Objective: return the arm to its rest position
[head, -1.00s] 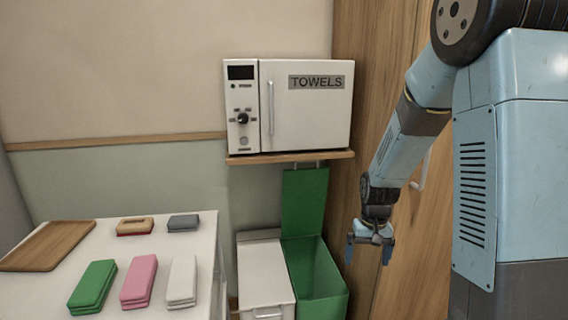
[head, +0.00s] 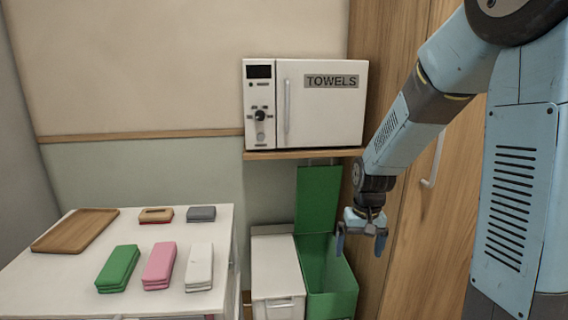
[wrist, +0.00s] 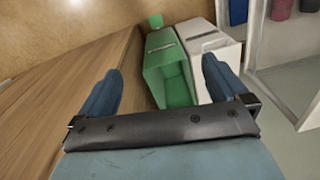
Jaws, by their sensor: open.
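My gripper (head: 361,239) hangs fingers-down at the end of my bent arm, in front of the wooden door and at the right edge of the open green bin. It is open and empty. In the wrist view my gripper (wrist: 162,95) shows two blue fingers spread apart, with nothing between them. The green bin (head: 331,295) has its lid raised. Beyond the fingers in the wrist view, the green bin (wrist: 153,80) looks empty inside where I can see.
A white bin (head: 276,283) stands left of the green one. A white towel cabinet (head: 320,115) sits on a wooden shelf (head: 300,154) above. A white table (head: 60,285) at left holds a wooden tray (head: 75,231) and folded green (head: 118,268), pink (head: 159,265) and white cloths (head: 199,266).

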